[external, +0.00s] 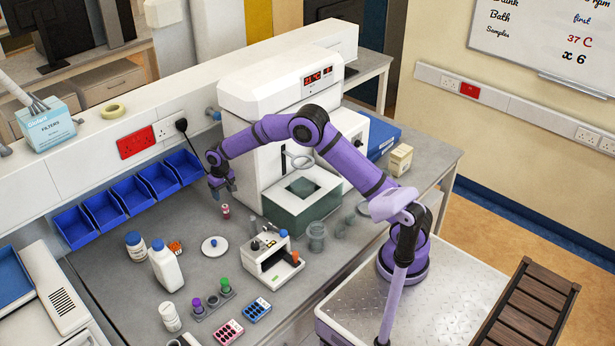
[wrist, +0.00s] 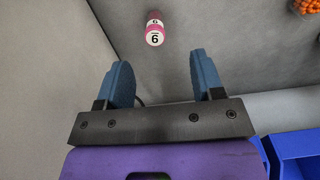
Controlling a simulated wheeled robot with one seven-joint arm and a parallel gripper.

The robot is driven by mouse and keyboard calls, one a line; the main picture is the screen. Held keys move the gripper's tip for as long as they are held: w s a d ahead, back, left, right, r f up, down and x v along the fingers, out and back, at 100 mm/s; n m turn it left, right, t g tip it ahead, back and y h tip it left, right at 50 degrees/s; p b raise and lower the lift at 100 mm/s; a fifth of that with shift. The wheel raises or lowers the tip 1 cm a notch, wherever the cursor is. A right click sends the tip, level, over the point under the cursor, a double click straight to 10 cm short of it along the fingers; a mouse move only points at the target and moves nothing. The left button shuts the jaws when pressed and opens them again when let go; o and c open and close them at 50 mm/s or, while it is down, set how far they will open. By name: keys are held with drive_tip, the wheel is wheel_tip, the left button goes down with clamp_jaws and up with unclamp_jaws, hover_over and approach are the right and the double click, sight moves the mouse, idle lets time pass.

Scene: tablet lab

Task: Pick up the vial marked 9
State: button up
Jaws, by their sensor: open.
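The vial marked 9 (wrist: 155,30) shows in the wrist view, a small vial with a white label bearing a 9 and a pink-red band. It is beyond my fingertips, a little left of the middle between them. In the external view a small vial with red and white on it (external: 226,212) stands on the grey bench just below my gripper. My gripper (external: 222,190) is open; its two blue fingers (wrist: 160,75) are apart with nothing between them. The vial is apart from both fingers.
Blue bins (external: 130,195) line the wall left of my gripper. The white machine (external: 275,95) stands close on the right. A white bottle (external: 166,265), a round white dish (external: 214,246) and a small instrument (external: 270,262) stand nearer the front. Orange beads (wrist: 307,6) show at the wrist view's corner.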

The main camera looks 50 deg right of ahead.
hover_over(222, 214)
drive_tip(key=w, duration=0.1)
drive_tip(key=f, duration=0.5)
drive_tip(key=shift+d+f, duration=0.3)
drive_tip(key=shift+d, duration=0.1)
wheel_tip(222, 214, down, 7)
drive_tip(key=shift+f, duration=0.15)
drive_tip(key=c, duration=1)
